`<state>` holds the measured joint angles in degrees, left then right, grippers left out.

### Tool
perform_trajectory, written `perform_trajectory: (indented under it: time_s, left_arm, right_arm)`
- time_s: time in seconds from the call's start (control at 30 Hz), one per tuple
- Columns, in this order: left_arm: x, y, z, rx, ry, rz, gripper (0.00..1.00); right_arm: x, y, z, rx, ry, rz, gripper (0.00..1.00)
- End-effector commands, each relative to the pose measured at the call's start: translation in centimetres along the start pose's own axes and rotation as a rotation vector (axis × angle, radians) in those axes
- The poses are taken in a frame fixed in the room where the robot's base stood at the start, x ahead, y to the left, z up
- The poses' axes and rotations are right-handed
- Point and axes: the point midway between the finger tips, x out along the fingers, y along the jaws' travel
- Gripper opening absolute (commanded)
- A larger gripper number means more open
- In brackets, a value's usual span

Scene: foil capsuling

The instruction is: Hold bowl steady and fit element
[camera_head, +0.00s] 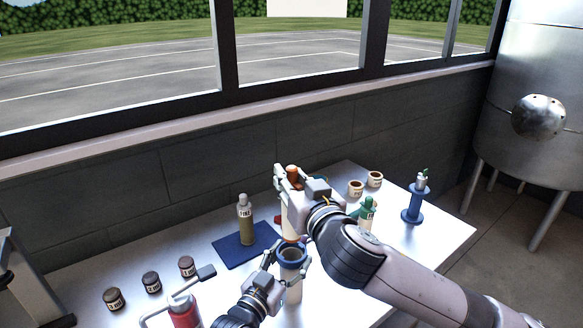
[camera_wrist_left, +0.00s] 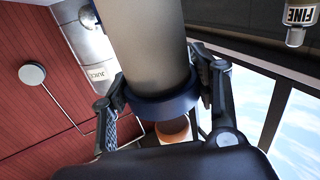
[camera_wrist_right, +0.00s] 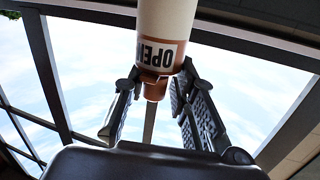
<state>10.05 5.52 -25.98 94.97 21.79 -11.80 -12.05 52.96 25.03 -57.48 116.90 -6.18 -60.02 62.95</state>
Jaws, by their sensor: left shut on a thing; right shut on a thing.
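The only bowl-like thing is a grey cylinder with a thick dark blue ring at its mouth (camera_head: 292,254); it also fills the middle of the left wrist view (camera_wrist_left: 150,45). My left gripper (camera_head: 282,268) is shut on it near the ring, and it stands roughly upright. My right gripper (camera_head: 291,185) is shut on a pale bottle (camera_head: 290,222) with a copper-brown top, above and behind the ring. The right wrist view shows the bottle (camera_wrist_right: 163,18) upside down, with an OPEN label. Whether the bottle touches the ring cannot be told.
A FINE bottle (camera_head: 245,225) stands on a blue mat (camera_head: 230,251). Several dark jars (camera_head: 151,281) and a red canister (camera_head: 184,312) are at left. A green-topped bottle (camera_head: 368,211), two tan cups (camera_head: 356,187) and a blue stand (camera_head: 413,204) are at right.

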Motion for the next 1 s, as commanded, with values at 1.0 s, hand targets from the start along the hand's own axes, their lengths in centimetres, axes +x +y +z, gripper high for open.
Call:
perform_trajectory:
  time_s: [1.0]
  left_arm:
    - [0.0, 0.0, 0.0, 0.001, -0.001, 0.0, 0.17]
  right_arm:
    - [0.1, 0.1, 2.4, 0.007, 0.0, -0.001, 0.0]
